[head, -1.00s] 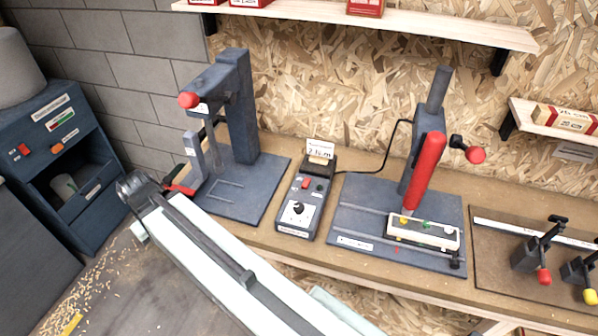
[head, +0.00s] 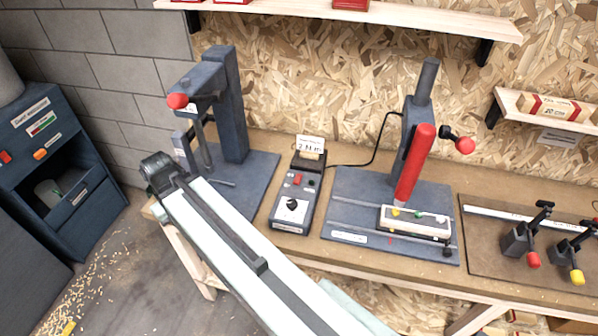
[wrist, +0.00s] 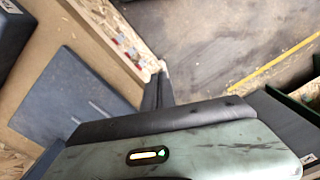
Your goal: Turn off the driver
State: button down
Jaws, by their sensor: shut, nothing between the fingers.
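The red electric driver (head: 416,163) stands tilted in its stand on a dark base plate (head: 345,200). A black cable runs from the stand to a dark control box (head: 291,213). The box has a red rocker switch (head: 297,178), a small dark green spot beside it and a black knob (head: 292,204) on a white plate. I cannot tell which way the switch is set. My gripper (wrist: 157,92) is shut and empty in the wrist view. In the head view the end of my arm is left of the box, in front of the press; the fingertips are hidden.
A press with a red ball handle (head: 177,101) stands left of the box. A white fixture (head: 400,221) with coloured spots lies below the driver. Toggle clamps (head: 519,240) sit at the right. A blue cabinet (head: 85,205) stands at the left. Bench (head: 325,262) is bare in front of the box.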

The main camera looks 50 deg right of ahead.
jog(key=s+d+r+n+y+p, duration=0.1)
jog(key=d+r+p, duration=0.25)
jog(key=d, duration=0.65)
jog(key=s+d+r+n+p, duration=0.1)
jog(key=d+r+p, duration=0.25)
jog(key=d, duration=0.65)
jog(key=s+d+r+n+t+p, duration=0.1)
jog(key=s+d+r, duration=0.1)
jog(key=d, duration=0.5)
jog(key=s+d+r+n+p, duration=0.1)
jog(key=s+d+r+p, duration=0.1)
jog(key=s+d, duration=0.3)
jog(key=s+d+r+n+t+p, duration=0.1)
jog(key=s+d+r+p, duration=0.1)
jog(key=d, duration=0.7)
jog(key=shift+s+r+t+y, duration=0.35)
jog(key=shift+s+r, duration=0.2)
jog(key=shift+s, duration=0.4)
